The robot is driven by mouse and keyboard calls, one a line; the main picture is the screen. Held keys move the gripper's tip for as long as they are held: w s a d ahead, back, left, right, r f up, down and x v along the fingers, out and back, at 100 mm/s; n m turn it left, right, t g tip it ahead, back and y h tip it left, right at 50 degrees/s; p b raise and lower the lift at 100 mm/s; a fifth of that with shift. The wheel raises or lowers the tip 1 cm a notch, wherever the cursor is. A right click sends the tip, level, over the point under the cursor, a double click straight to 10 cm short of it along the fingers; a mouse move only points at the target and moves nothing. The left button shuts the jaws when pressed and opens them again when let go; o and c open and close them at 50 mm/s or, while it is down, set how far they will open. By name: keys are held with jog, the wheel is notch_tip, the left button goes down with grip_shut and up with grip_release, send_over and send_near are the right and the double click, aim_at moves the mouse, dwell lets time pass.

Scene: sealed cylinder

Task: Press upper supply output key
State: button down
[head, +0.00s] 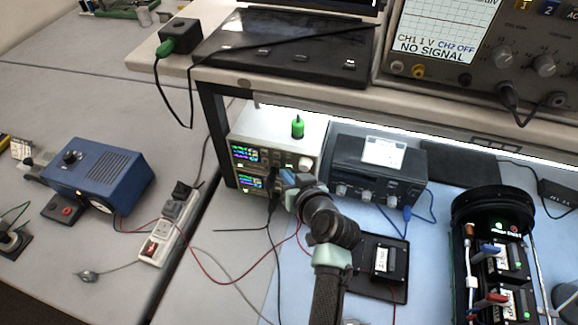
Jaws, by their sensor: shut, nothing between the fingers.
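Two light bench supplies are stacked under the shelf. The upper supply (250,152) shows a lit multicolour screen at the left of its front and a round knob at the right. The lower supply (249,182) shows a similar lit screen below it. My gripper (277,176) is in front of the stack, around the middle of the two fronts, with its tip dark and small. It is shut and empty. My arm and gripper cover part of both fronts. The output key cannot be made out, and whether my fingertips touch a panel cannot be told.
A green-capped object (297,127) stands on the upper supply. A dark instrument (375,180) stands close at the right. Red and black leads hang near my arm. The shelf (240,84) overhangs the supplies. A black open cylinder (490,210) stands farther right.

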jog(key=shift+w+d+b, duration=0.15)
jog(key=shift+w+b, duration=0.15)
jog(key=shift+w, duration=0.05)
dwell(0.7)
jog(key=shift+s, duration=0.1)
jog(key=shift+s+a+p, duration=0.25)
jog(key=shift+s+p, duration=0.05)
jog(key=shift+s, duration=0.4)
jog(key=shift+s+a+p, duration=0.25)
jog(key=shift+s+p, duration=0.1)
jog(key=shift+s, duration=0.45)
jog(key=shift+s+a+p, duration=0.3)
jog(key=shift+s, duration=0.45)
jog(key=shift+s+a+p, duration=0.25)
jog(key=shift+s+p, duration=0.1)
jog(key=shift+s, duration=0.45)
